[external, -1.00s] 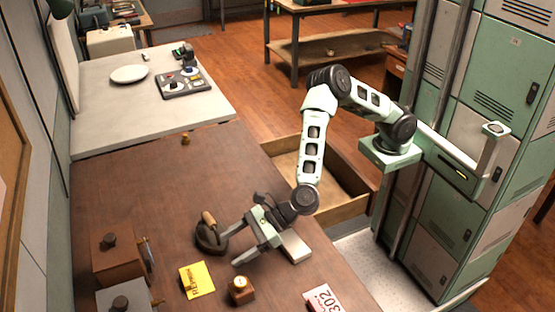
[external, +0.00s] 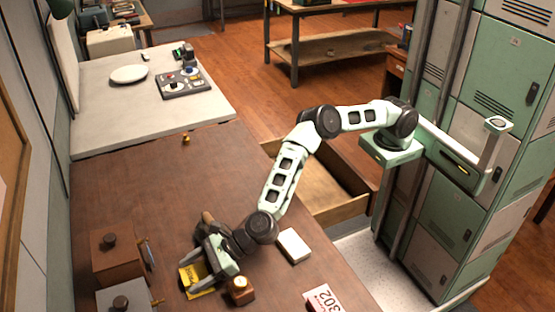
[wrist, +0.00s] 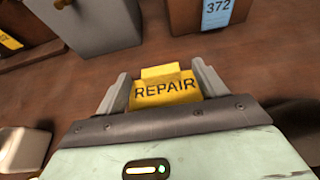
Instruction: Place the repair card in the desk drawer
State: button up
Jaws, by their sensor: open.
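The yellow repair card (external: 202,291) lies on the brown desk, with its printed word REPAIR readable in the wrist view (wrist: 165,91). My gripper (external: 204,279) is over the card, fingers open on either side of it; in the wrist view the card sits between the two fingertips (wrist: 162,82). I cannot tell whether the fingers touch it. The desk drawer (external: 327,200) is pulled open at the desk's right side, and its visible inside looks empty.
A small wooden block with a round top (external: 240,290) stands close right of my gripper. A white block (external: 294,246) and a pink 302 card (external: 322,299) lie further right. Brown and grey boxes (external: 117,258) stand left. A dark object with a wooden handle is partly hidden behind my gripper.

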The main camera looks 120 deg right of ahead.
aim_at(186, 278)
jog(key=shift+x, duration=1.55)
jog(key=c, duration=1.1)
